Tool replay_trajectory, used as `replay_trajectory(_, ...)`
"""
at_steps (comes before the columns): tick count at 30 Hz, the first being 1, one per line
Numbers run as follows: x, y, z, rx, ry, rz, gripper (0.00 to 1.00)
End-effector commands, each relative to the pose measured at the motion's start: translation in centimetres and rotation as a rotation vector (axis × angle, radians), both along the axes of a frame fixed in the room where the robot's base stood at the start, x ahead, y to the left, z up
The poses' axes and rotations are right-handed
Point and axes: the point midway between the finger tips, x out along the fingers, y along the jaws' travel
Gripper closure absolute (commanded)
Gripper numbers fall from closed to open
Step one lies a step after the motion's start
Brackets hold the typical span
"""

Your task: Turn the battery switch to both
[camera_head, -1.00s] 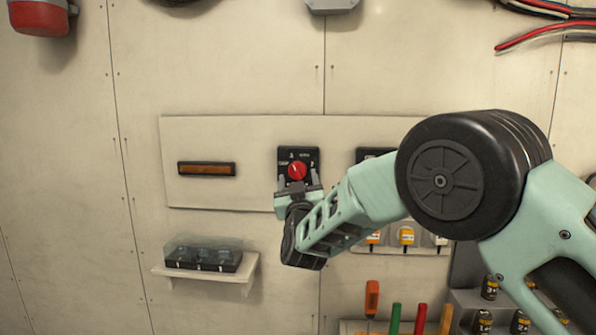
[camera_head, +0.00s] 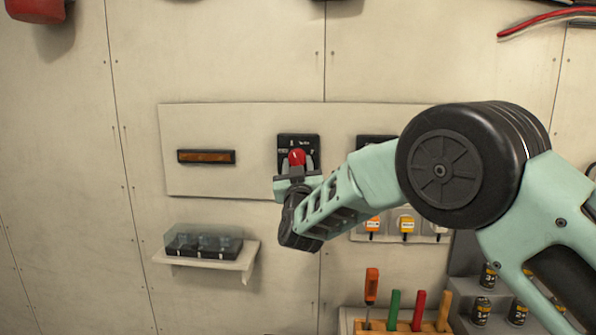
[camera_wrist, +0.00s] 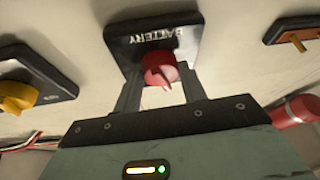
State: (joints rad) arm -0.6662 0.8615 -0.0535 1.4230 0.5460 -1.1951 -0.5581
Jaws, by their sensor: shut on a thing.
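The battery switch has a black plate (camera_head: 285,142) on the cream wall panel, with a red knob (camera_head: 297,158) at its middle. In the wrist view the plate (camera_wrist: 150,40) reads "BATTERY", upside down, and the red knob (camera_wrist: 160,70) stands between my fingers. My gripper (camera_head: 298,168) is at the switch from below, shut on the red knob; it also shows in the wrist view (camera_wrist: 162,88). My gripper hides the lower part of the plate. I cannot read which position the knob points to.
An amber indicator bar (camera_head: 206,157) sits left of the switch. Another black plate (camera_head: 375,141) is to the right, partly behind my arm; a yellow knob (camera_wrist: 17,97) shows in the wrist view. Below are a shelf (camera_head: 245,262) with a clear-covered box and a rack of coloured-handled tools (camera_head: 395,312).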

Motion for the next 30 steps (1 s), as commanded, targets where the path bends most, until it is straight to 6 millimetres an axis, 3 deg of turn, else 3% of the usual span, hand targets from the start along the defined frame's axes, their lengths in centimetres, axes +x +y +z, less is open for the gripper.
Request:
replay_trajectory(10,0.00,0.30,-0.91,0.234,-0.012,0.001,0.81)
replay_trajectory(30,0.01,0.87,-0.03,0.687,-0.026,0.000,0.81)
